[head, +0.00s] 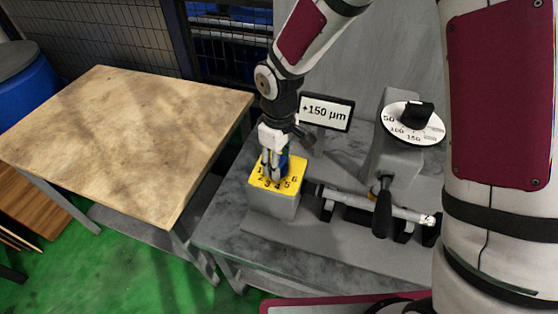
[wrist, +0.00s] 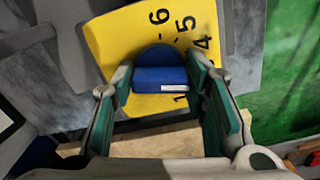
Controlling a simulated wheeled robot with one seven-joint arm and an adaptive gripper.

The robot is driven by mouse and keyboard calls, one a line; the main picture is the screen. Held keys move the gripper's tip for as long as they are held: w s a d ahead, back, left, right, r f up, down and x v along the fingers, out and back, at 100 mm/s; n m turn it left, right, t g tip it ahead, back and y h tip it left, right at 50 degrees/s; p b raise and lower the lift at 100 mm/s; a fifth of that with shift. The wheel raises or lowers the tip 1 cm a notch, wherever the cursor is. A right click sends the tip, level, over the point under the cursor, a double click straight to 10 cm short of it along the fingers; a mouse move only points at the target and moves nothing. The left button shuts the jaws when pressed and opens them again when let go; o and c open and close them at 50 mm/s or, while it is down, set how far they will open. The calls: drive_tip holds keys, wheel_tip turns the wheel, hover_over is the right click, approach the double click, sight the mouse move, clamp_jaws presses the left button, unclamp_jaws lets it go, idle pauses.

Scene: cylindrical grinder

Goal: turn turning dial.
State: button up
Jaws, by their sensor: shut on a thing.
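A blue dial (wrist: 160,72) sits on a yellow plate (wrist: 115,40) with black numbers. In the wrist view 6, 5 and 4 are clear, and a number below is partly covered. The dial has a white mark at its lower right edge. My gripper (wrist: 162,82) is shut on the dial, with one green-padded finger on each side. In the head view my gripper (head: 275,163) points down onto the yellow plate (head: 290,183), which tops a grey block. There the blue dial (head: 283,164) is mostly hidden by the fingers.
A sign (head: 327,112) reading +150 µm stands behind the plate. A white scale with a black knob (head: 416,116) is at the right. A metal shaft (head: 365,202) and a black handle (head: 382,208) lie beside the block. A wooden table (head: 125,130) at left is bare.

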idle(0.5)
drive_tip(key=o, duration=1.1)
wheel_tip(320, 180, up, 12)
drive_tip(key=shift+r, duration=0.1)
drive_tip(key=s+d+r+m+t, duration=0.3)
drive_tip(key=s+d+r+m, duration=0.3)
drive_tip(key=d+r, duration=0.5)
drive_tip(key=s+d+r+m, duration=0.1)
drive_tip(key=s+d, duration=0.1)
drive_tip(key=s, duration=0.2)
drive_tip(key=s+d+r+m+t, duration=0.1)
drive_tip(key=s+d+m, duration=0.1)
drive_tip(key=s, duration=0.2)
drive_tip(key=s+d+r+m+t, duration=0.1)
drive_tip(key=s+d, duration=0.2)
drive_tip(key=s, duration=0.1)
drive_tip(key=shift+s+r+m, duration=0.3)
drive_tip(key=shift+r+m, duration=0.1)
